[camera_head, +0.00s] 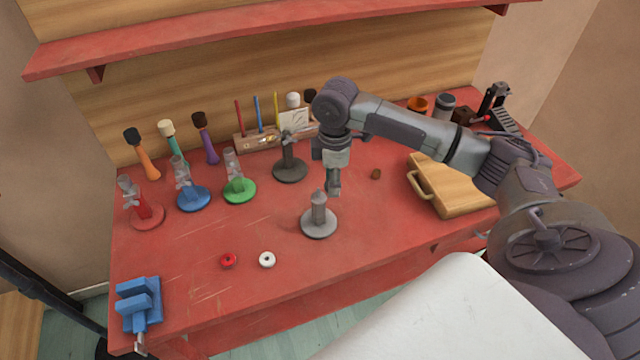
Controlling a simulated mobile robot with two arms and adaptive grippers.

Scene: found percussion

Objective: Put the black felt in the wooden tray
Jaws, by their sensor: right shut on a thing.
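My right gripper (334,190) points down above the middle of the red workbench, behind and right of the grey stand (318,228). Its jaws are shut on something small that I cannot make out. I cannot pick out a black felt lying on the bench. A red ring (228,261) and a white ring (267,260) lie apart near the front edge. A wooden tray-like box with a handle (455,185) sits at the right, partly behind my right arm. A low wooden holder (258,139) with upright coloured sticks stands at the back. My left gripper is not in view.
Red (148,216), blue (194,198), green (239,190) and dark (290,169) stands line the left and middle. A small brown piece (376,174) lies right of the gripper. A blue vise (139,304) is at the front left corner. The front middle is mostly clear.

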